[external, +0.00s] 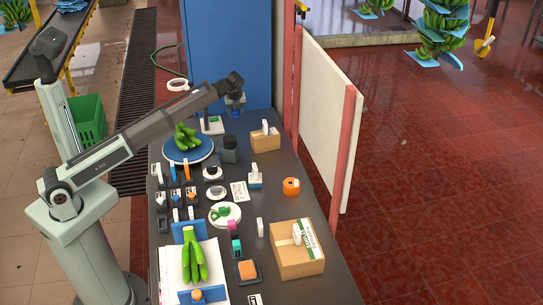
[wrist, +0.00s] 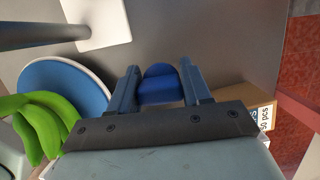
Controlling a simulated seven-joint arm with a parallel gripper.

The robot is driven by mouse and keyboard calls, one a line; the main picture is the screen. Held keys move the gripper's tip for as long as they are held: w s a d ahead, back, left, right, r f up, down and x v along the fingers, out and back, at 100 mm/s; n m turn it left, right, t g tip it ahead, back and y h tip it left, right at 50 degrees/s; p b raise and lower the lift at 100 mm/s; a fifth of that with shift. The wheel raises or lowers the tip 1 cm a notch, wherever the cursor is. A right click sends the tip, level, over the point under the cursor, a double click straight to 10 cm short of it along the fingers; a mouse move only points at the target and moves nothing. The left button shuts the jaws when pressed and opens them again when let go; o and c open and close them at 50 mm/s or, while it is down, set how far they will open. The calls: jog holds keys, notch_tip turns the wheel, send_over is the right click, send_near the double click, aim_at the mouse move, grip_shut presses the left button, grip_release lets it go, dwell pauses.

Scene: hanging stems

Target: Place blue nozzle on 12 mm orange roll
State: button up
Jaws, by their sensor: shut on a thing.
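My gripper (external: 236,104) is above the far end of the dark table, near the blue cabinet. In the wrist view its two fingers (wrist: 160,88) are on either side of the blue nozzle (wrist: 157,80), shut on it. The nozzle also shows as a small blue shape under the gripper in the external view (external: 236,114). Its lower end is not clear. An orange roll (external: 291,186) lies on the table's right side, well nearer the camera and apart from my gripper. Its 12 mm size cannot be read. It is not seen in the wrist view.
Green bananas (external: 186,137) lie on a round blue plate (external: 176,158), left of my gripper. A cardboard box (external: 266,142) stands to its right, and a larger one (external: 296,262) near the front. Small items crowd the table's middle. A white panel (external: 325,120) stands beyond the right edge.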

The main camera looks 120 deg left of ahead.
notch_tip(320, 180, up, 8)
jog(key=shift+a+r, duration=0.1)
jog(key=shift+r, duration=0.1)
jog(key=w+d+m, duration=0.3)
jog(key=w+d, duration=0.1)
jog(key=w, duration=1.1)
jog(key=m+t+y, duration=0.1)
jog(key=m+t, duration=0.1)
jog(key=m, duration=0.4)
send_over(293, 181)
jog(key=d, duration=0.1)
notch_tip(293, 181, down, 4)
jog(key=shift+w+f, duration=0.1)
jog(key=shift+f, duration=5.65)
jog(key=shift+f, duration=0.1)
jog(key=o, duration=1)
jog(key=shift+o, duration=0.2)
